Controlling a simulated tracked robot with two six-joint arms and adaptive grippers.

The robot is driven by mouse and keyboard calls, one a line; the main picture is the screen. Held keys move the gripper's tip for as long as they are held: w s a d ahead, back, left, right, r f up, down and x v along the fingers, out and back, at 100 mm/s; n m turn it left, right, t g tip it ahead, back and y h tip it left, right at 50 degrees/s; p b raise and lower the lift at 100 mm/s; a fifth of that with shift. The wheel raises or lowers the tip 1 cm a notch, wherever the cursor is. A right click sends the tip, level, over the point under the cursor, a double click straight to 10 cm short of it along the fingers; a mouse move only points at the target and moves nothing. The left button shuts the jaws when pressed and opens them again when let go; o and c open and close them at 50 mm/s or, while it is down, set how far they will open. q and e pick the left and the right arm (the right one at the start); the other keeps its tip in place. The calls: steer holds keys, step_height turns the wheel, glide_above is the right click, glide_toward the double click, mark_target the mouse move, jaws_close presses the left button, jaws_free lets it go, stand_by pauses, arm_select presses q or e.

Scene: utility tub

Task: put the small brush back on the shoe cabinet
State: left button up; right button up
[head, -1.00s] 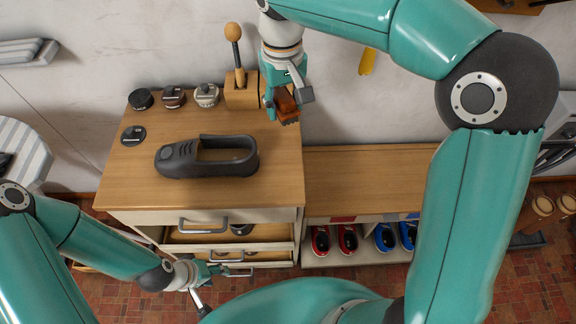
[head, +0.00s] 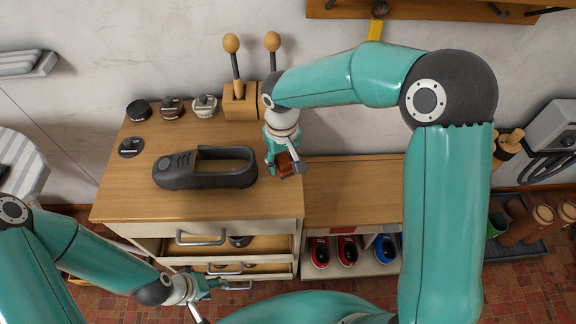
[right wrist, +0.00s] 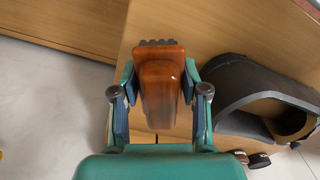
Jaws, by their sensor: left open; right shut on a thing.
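The small brush (head: 286,168) has a reddish-brown wooden body, and dark bristles show at its far end in the right wrist view (right wrist: 160,85). My right gripper (head: 284,160) is shut on it, at the right edge of the shoe cabinet's wooden top (head: 130,195). I cannot tell whether the brush touches the top. In the right wrist view the fingers (right wrist: 160,105) stand on both sides of the brush. My left gripper (head: 212,285) is open and empty, low in front of the cabinet's drawers near a drawer handle.
Polish tins (head: 172,107) and a wooden block with ball-topped handles (head: 240,103) stand behind. A drawer (head: 190,243) is partly open. A lower bench (head: 350,195) with shoes beneath stands right.

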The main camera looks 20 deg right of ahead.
mark_target(283, 155)
steer(key=shift+f, duration=1.55)
steer(key=shift+f, duration=0.2)
steer(key=o, duration=1)
steer(key=shift+r, duration=0.1)
steer(key=shift+r, duration=0.1)
step_height(283, 155, up, 12)
steer(key=shift+d, duration=0.1)
